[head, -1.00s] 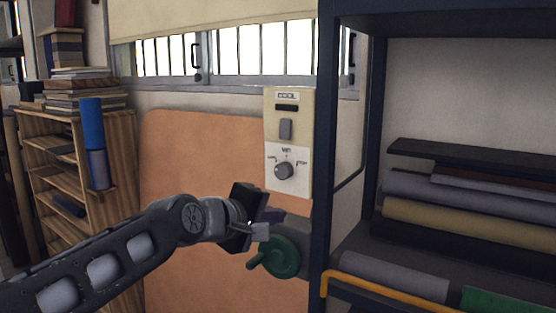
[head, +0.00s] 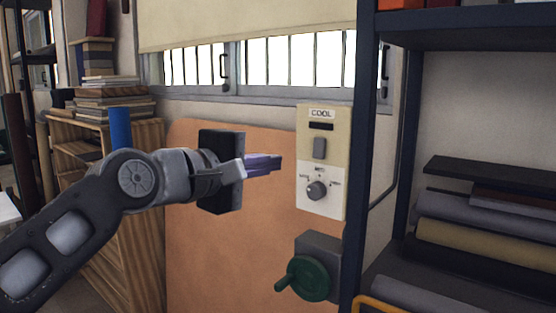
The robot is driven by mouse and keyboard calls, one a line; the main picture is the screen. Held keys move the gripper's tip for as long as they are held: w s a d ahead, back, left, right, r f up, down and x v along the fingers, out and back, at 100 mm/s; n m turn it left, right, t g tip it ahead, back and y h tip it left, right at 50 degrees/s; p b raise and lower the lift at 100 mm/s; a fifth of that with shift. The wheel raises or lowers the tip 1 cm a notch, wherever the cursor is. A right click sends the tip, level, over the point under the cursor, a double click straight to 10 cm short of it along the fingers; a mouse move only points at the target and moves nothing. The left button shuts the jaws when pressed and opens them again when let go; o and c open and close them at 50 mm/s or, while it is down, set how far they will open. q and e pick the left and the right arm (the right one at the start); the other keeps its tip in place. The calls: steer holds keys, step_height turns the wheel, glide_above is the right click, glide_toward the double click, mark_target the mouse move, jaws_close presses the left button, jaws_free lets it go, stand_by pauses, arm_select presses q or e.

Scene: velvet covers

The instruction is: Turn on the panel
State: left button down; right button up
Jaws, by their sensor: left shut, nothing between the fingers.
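The panel (head: 334,128) is a cream wall plate with a "COOL" label, a dark slot and a grey rocker switch (head: 319,148). Its lower white part carries a round grey knob (head: 317,190). My left gripper (head: 278,163) is shut and empty, its fingers pointing right, in the picture just left of the panel at about the height between switch and knob. A gap shows between the fingertips and the panel. My right gripper is not in view.
A green crank wheel (head: 304,278) on a grey box sits below the panel. A dark shelf rack (head: 366,150) with fabric rolls stands close on the right. An orange board (head: 205,260) leans behind my arm. A wooden bookshelf (head: 140,240) is at left.

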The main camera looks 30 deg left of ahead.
mark_target(317, 157)
arm_select(q)
steer(key=w+p, duration=0.1)
steer(key=w, duration=0.3)
steer(key=w+d+f+p, duration=0.1)
steer(key=w, duration=0.2)
steer(key=w+p, duration=0.1)
steer(key=w, duration=0.3)
steer(key=shift+w+d+f+p, duration=0.15)
steer(key=shift+w+d+p, duration=0.15)
steer(key=shift+d+p, duration=0.1)
steer(key=shift+w+f, duration=0.15)
steer(key=shift+w, duration=0.35)
steer(key=shift+w+b, duration=0.15)
steer(key=shift+b, duration=0.75)
steer(key=shift+f, duration=0.15)
